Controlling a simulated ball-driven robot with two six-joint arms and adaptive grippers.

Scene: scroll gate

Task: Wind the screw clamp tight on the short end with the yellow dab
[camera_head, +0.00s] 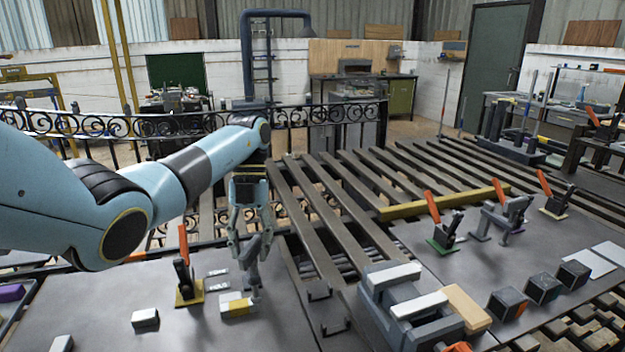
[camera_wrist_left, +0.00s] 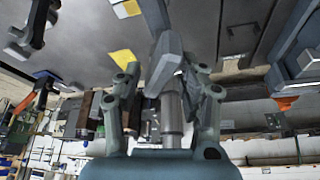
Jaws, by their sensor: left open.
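In the head view the grey screw clamp (camera_head: 254,268) stands upright at the edge of the left grey table. Its lower end is at a short pale piece with a yellow dab (camera_head: 238,306); whether its jaw touches the piece is unclear. My left gripper (camera_head: 248,236) points down over the top of the clamp, with fingers apart. In the left wrist view the open fingers of my left gripper (camera_wrist_left: 166,100) stand on either side of the clamp's grey round shaft (camera_wrist_left: 172,110), with no clear contact. My right gripper is out of view.
An orange-handled toggle clamp (camera_head: 184,275) on a yellow base stands just left. A small grey block (camera_head: 145,318) lies nearer. Dark slats (camera_head: 322,215) of the gate run to the right. Several more clamps stand on the right table (camera_head: 465,265).

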